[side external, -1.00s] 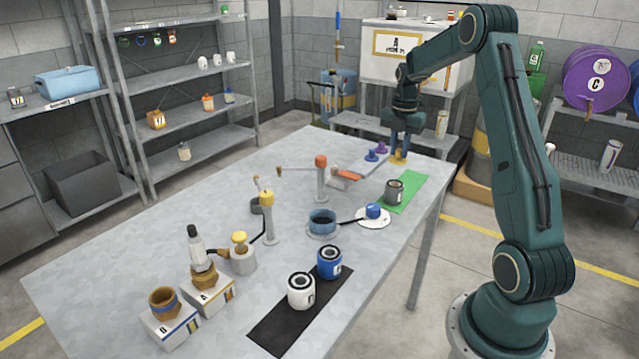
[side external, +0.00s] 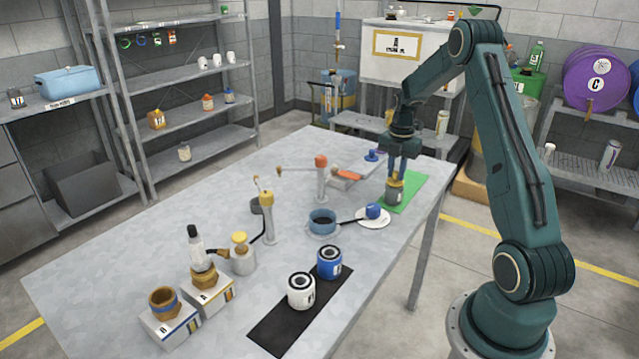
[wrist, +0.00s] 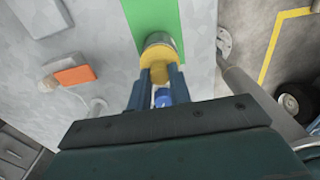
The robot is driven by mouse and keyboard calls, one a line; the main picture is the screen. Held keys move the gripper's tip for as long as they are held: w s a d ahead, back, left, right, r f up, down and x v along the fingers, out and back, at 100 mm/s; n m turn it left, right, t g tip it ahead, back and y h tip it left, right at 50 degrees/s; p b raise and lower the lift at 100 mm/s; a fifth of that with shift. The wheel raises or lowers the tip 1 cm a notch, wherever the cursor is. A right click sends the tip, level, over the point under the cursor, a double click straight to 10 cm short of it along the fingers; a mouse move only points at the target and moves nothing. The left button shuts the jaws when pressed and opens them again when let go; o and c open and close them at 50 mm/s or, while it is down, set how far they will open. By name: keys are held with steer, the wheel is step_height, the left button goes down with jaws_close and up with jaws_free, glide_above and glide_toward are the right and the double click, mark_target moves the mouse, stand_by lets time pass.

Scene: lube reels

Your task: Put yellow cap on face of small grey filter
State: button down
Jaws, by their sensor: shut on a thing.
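The small grey filter (side external: 393,193) stands upright on the green mat (side external: 413,189) near the table's far right edge. My gripper (side external: 403,172) points down directly over it, shut on the yellow cap (side external: 395,181). The cap is at the filter's top face; I cannot tell whether it is fully seated. In the wrist view the yellow cap (wrist: 160,52) sits between my fingers (wrist: 159,88) and covers most of the filter's face. A grey rim of the filter (wrist: 159,38) shows beyond it.
A blue cap (side external: 372,155) stands on a grey tray left of my gripper. A white disc with a blue knob (side external: 373,211), a blue bowl (side external: 322,220) and an orange-topped post (side external: 321,180) stand nearby. White and blue filters (side external: 329,262) stand on a black mat in front.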

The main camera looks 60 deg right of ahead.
mark_target(396, 172)
steer(key=shift+f, duration=0.1)
steer(key=c, duration=1.3)
jaws_free()
step_height(396, 172, up, 12)
